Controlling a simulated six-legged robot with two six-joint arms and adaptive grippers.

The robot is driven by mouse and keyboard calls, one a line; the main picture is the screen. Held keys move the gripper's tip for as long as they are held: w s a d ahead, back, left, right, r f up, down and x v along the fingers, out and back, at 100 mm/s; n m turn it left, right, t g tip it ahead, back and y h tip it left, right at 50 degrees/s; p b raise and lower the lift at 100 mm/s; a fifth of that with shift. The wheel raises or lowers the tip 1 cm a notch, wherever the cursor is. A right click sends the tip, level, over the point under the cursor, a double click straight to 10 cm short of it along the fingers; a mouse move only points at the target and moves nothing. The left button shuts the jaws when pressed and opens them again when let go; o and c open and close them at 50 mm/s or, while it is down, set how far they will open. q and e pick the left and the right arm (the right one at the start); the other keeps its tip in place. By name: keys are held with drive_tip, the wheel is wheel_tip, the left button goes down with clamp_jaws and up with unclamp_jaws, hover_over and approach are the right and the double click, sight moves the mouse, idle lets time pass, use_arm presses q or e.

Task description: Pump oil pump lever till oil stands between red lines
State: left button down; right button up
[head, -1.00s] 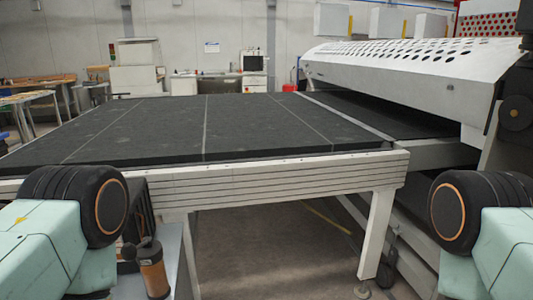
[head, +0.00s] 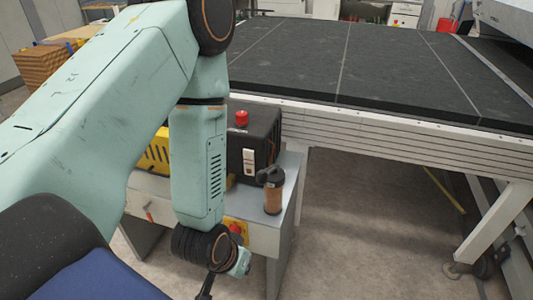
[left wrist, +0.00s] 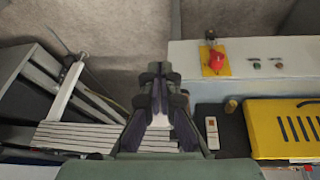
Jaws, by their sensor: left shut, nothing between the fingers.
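A small brown oil container (head: 272,198) with a black top stands upright on the front right corner of the grey cabinet in the head view. I take it for the oil pump. I cannot make out a lever, red lines or an oil level. My left gripper (head: 206,286) hangs low in front of the cabinet, left of the container and apart from it. It also shows in the left wrist view (left wrist: 155,76), with its fingers shut and nothing held. I cannot pick out the container in that view. My right gripper is not in view.
The grey cabinet (head: 265,238) carries a black box with a red button (head: 241,118) and a yellow vented box (head: 157,152). A yellow switch plate with a red knob (left wrist: 214,60) is on its front. The dark conveyor table (head: 380,62) stands behind.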

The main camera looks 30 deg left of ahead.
sight(266, 174)
use_arm(q)
drive_tip(key=w+a+r+m+t+p, duration=0.2)
drive_tip(key=w+r+t+p, duration=0.1)
drive_tip(key=w+r, duration=0.4)
drive_tip(key=w+a+r+m+t+y+p, duration=0.1)
drive_tip(key=w+r+m+t+p, duration=0.2)
drive_tip(key=w+r, duration=0.4)
wheel_tip(266, 174, up, 6)
drive_tip(key=shift+a+r+t+p, duration=0.15)
drive_tip(key=shift+a+t+p, duration=0.15)
drive_tip(key=shift+a+t, duration=0.1)
drive_tip(key=shift+w+a+f+p, duration=0.15)
drive_tip(key=shift+w+a+f, duration=0.1)
drive_tip(key=shift+w+f, duration=0.85)
drive_tip(key=shift+w+a+f+p, duration=0.2)
drive_tip(key=shift+w+f, duration=0.4)
drive_tip(key=shift+f, duration=0.9)
drive_tip(key=shift+w+a+f+p, duration=0.1)
drive_tip(key=shift+w+a+f, duration=0.2)
drive_tip(key=shift+w+f, duration=0.8)
drive_tip(key=shift+s+f, duration=0.2)
drive_tip(key=shift+s, duration=0.05)
drive_tip(key=shift+f, duration=0.15)
